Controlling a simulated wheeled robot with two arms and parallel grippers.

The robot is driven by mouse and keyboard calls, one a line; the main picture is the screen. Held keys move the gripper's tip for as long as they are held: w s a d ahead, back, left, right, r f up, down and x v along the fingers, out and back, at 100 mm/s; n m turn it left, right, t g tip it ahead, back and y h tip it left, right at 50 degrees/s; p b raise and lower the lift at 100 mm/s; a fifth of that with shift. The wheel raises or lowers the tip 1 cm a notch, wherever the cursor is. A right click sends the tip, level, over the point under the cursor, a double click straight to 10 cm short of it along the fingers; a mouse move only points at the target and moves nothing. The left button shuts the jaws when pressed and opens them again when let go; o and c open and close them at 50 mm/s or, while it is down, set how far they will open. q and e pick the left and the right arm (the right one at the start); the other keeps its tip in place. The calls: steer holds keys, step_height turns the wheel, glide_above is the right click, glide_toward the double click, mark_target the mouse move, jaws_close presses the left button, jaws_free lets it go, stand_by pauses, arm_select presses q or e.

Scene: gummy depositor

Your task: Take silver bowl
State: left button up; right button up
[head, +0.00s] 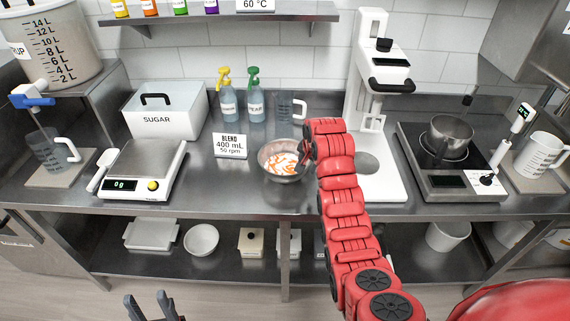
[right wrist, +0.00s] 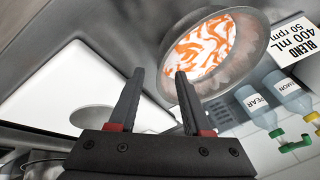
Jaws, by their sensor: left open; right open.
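The silver bowl (head: 283,178) stands on the steel counter, left of the white stand. It holds white contents with orange streaks. It also shows in the right wrist view (right wrist: 254,72), at the upper right. My right gripper (right wrist: 160,76) is open, and the bowl's near rim appears between its fingertips in that view. I cannot tell whether a finger touches the bowl. In the head view my red right arm reaches up to the bowl's right side, and its fingers are mostly hidden. My left gripper (head: 152,302) is open and empty at the bottom left, in front of the counter.
A BLEND sign (head: 230,146) stands left of the bowl, with two spray bottles (head: 256,104) and a clear jug (head: 285,107) behind. A white stand (head: 391,181) is close on the right. A scale (head: 146,165) and hot plate (head: 456,178) lie further out. The counter before the bowl is clear.

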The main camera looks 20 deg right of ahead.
mark_target(305, 171)
steer(key=p+x, duration=0.3)
steer(key=x, duration=0.2)
steer(key=shift+w+d+r, duration=0.1)
steer(key=shift+x, duration=0.85)
steer(key=shift+c, duration=0.3)
jaws_close()
stand_by(0.8)
